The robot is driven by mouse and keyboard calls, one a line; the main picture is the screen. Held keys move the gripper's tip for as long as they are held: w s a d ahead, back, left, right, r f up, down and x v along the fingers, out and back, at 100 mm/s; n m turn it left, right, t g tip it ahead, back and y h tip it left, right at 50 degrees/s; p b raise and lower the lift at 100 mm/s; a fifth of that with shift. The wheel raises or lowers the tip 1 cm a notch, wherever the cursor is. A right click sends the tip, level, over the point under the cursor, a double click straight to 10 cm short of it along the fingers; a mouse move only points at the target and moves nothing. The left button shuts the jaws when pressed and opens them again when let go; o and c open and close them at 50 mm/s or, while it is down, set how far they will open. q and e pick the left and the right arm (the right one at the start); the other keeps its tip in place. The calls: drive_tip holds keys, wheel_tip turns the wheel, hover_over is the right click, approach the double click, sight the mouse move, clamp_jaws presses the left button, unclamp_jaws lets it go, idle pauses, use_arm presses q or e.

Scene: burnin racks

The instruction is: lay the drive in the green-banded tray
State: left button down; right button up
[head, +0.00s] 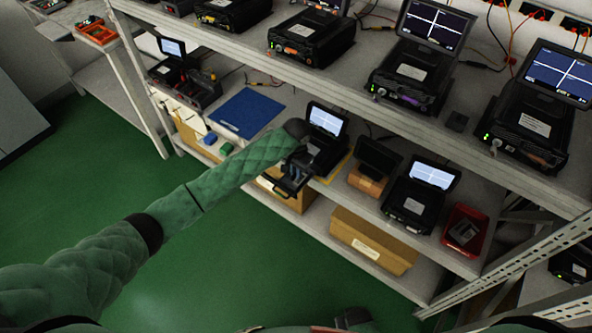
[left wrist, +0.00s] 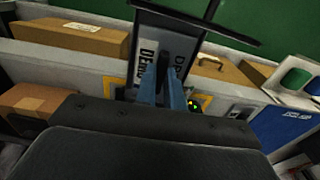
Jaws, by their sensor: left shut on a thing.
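My left gripper (head: 293,160) reaches a black device (head: 318,150) with a lit screen on the middle shelf. In the left wrist view its blue fingers (left wrist: 166,85) are shut on the drive (left wrist: 148,62), a flat piece with a white label that the fingers partly cover. The drive is at the device's pulled-out black tray (head: 290,184), which also shows in the left wrist view (left wrist: 205,28). I cannot tell whether the drive touches the tray floor. A green band is not clear on the tray. My right gripper is not in view.
A red bin (head: 476,245) with a grey item stands at the shelf's right. Another black device (head: 412,205) and a brown box (head: 368,182) stand between. A blue mat (head: 245,112) lies to the left. The upper shelf (head: 250,55) holds several devices. Green floor is open in front.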

use_arm(q)
drive_tip(key=shift+f, duration=0.35)
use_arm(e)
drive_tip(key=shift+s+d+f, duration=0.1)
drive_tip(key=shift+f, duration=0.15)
use_arm(q)
drive_tip(key=c, duration=1.5)
unclamp_jaws()
drive_tip(key=shift+f, duration=0.15)
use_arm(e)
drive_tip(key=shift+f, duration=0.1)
